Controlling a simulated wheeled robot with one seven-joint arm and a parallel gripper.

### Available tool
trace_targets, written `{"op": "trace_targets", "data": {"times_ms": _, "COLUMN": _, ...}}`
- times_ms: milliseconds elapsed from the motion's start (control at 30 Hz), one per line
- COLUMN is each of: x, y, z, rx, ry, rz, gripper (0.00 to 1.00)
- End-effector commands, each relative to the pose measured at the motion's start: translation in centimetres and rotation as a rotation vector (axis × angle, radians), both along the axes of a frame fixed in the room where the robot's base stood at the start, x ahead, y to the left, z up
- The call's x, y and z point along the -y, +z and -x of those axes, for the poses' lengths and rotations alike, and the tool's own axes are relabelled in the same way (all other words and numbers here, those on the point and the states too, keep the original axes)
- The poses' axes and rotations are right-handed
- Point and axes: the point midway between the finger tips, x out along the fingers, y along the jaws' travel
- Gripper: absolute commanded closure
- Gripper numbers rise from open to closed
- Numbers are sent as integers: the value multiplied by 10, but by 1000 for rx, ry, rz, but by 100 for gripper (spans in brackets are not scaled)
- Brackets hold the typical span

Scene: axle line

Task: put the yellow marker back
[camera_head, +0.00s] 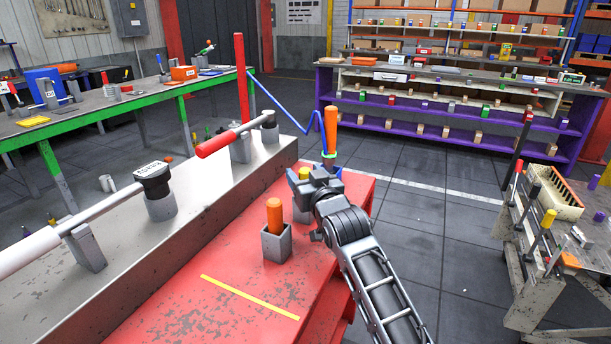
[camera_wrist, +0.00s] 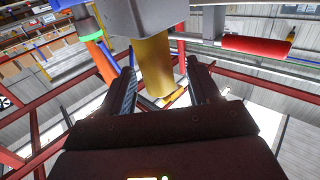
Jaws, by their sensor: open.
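A yellow marker (camera_head: 304,172) stands upright in a grey square holder (camera_head: 300,213) on the red table. My gripper (camera_head: 314,178) is at its upper part and hides some of it. In the wrist view the yellow marker (camera_wrist: 152,66) sticks out of the grey block (camera_wrist: 150,17) between my two fingers (camera_wrist: 163,80). The fingers are apart, one on each side, with visible gaps to the marker. An orange marker (camera_head: 274,214) stands in a nearer grey holder (camera_head: 276,245).
The red table (camera_head: 190,310) bears a yellow strip (camera_head: 250,297). An orange-topped post (camera_head: 331,130) stands just behind my gripper. A grey bench with a long axle (camera_head: 225,139) lies left. A cart (camera_head: 540,270) with a yellow-topped piece (camera_head: 548,219) stands right, across open floor.

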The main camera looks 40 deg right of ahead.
Motion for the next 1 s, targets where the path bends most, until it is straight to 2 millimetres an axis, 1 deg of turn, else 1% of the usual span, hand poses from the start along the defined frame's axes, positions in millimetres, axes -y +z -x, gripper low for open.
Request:
{"op": "trace_targets", "data": {"times_ms": 167, "x": -7, "y": -2, "z": 14, "rx": 0, "ry": 0, "rz": -1, "gripper": 39}}
{"op": "trace_targets", "data": {"times_ms": 500, "x": -35, "y": -2, "z": 75, "rx": 0, "ry": 0, "rz": -1, "gripper": 39}}
{"op": "trace_targets", "data": {"times_ms": 600, "x": -42, "y": -2, "z": 90, "rx": -2, "ry": 0, "rz": -1, "gripper": 39}}
{"op": "trace_targets", "data": {"times_ms": 700, "x": -47, "y": -2, "z": 100, "rx": -2, "ry": 0, "rz": -1, "gripper": 39}}
{"op": "trace_targets", "data": {"times_ms": 800, "x": -50, "y": -1, "z": 106, "rx": -1, "ry": 0, "rz": 0, "gripper": 39}}
{"op": "trace_targets", "data": {"times_ms": 1000, "x": -51, "y": 0, "z": 109, "rx": -1, "ry": 0, "rz": 0, "gripper": 39}}
